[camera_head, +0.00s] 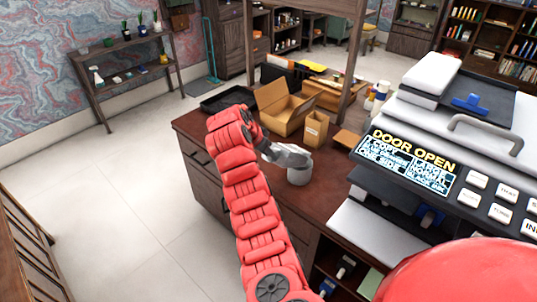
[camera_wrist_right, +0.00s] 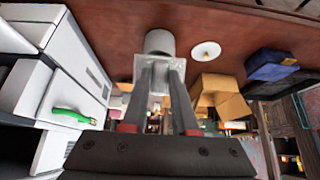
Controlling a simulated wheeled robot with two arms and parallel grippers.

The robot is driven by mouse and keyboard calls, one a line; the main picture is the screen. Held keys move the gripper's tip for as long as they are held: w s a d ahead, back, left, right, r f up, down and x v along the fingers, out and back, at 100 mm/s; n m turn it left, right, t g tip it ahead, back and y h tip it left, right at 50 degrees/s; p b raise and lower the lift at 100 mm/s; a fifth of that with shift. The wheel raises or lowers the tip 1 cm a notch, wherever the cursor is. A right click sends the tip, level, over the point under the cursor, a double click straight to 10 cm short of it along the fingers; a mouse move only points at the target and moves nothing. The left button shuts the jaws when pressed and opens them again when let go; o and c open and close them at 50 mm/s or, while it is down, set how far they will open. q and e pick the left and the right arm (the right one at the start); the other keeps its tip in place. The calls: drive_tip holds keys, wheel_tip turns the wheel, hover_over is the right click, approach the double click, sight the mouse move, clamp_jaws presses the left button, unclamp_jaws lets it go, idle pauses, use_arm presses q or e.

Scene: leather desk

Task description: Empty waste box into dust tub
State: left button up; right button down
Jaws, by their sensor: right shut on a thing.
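A grey round tub (camera_head: 299,175) stands upright on the brown desk, beside the printer. It also shows in the wrist view (camera_wrist_right: 159,42), just beyond my fingertips. My right gripper (camera_head: 288,155) is over the tub's rim in the head view. It is shut on a small pale grey, boxy thing (camera_wrist_right: 177,68), which looks like the waste box. The box is close to the tub's near side in the wrist view; I cannot tell whether they touch. Its contents and exact tilt are not clear. My left gripper is not in view.
A large printer (camera_head: 445,165) with a "DOOR OPEN" panel stands right of the tub. An open cardboard box (camera_head: 284,112), a smaller carton (camera_head: 316,128) and a black tray (camera_head: 226,98) stand behind. A white disc (camera_wrist_right: 206,51) lies on the desk.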

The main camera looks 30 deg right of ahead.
idle(0.3)
drive_tip(key=shift+b, duration=0.35)
idle(0.4)
drive_tip(key=shift+b, duration=0.4)
drive_tip(key=shift+r, duration=0.1)
drive_tip(key=shift+w+d+r+g+y+p, duration=0.15)
drive_tip(key=shift+w+d+r+y+p, duration=0.1)
drive_tip(key=shift+d+r+y, duration=0.25)
drive_tip(key=shift+w+d+r+g+y+p, duration=0.15)
drive_tip(key=shift+w+d+r+y+p, duration=0.05)
drive_tip(key=shift+d+r+y, duration=0.25)
drive_tip(key=shift+f, duration=0.1)
idle(0.3)
